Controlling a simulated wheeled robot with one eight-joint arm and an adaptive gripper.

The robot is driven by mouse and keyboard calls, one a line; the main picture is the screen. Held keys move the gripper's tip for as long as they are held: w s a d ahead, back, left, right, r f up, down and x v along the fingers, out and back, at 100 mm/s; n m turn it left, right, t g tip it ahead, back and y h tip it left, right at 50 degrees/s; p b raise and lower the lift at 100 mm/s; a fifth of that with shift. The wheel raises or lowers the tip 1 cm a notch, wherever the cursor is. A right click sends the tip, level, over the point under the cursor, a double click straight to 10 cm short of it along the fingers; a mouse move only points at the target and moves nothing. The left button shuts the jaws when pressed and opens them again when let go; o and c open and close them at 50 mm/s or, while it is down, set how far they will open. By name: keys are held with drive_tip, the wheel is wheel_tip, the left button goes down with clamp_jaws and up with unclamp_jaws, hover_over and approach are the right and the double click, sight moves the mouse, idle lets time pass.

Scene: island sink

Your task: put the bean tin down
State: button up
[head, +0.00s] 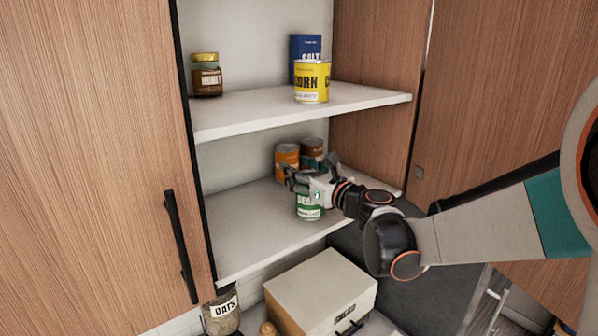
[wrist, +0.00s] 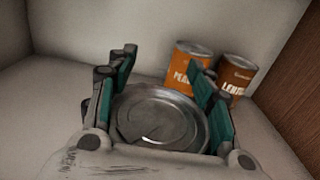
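The bean tin (head: 309,208) has a green and white label and stands upright at the lower shelf, close to its front edge. My gripper (head: 301,182) is at its top, coming in from the right. In the wrist view the tin's round metal lid (wrist: 160,118) fills the space between the two fingers of my gripper (wrist: 164,72), which lie against its sides. The gripper looks shut on the tin. The tin's base looks at or very near the lower shelf (head: 250,225); I cannot tell whether it touches.
Behind the bean tin stand an orange tin (head: 287,156) and a brown-orange lentil tin (head: 312,148). The upper shelf (head: 260,112) holds a jar (head: 206,76), a yellow corn tin (head: 312,82) and a blue salt box (head: 304,45). The lower shelf's left part is clear.

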drive_tip(key=o, duration=0.5)
drive_tip(key=shift+o, duration=0.2)
drive_tip(key=shift+r, duration=0.1)
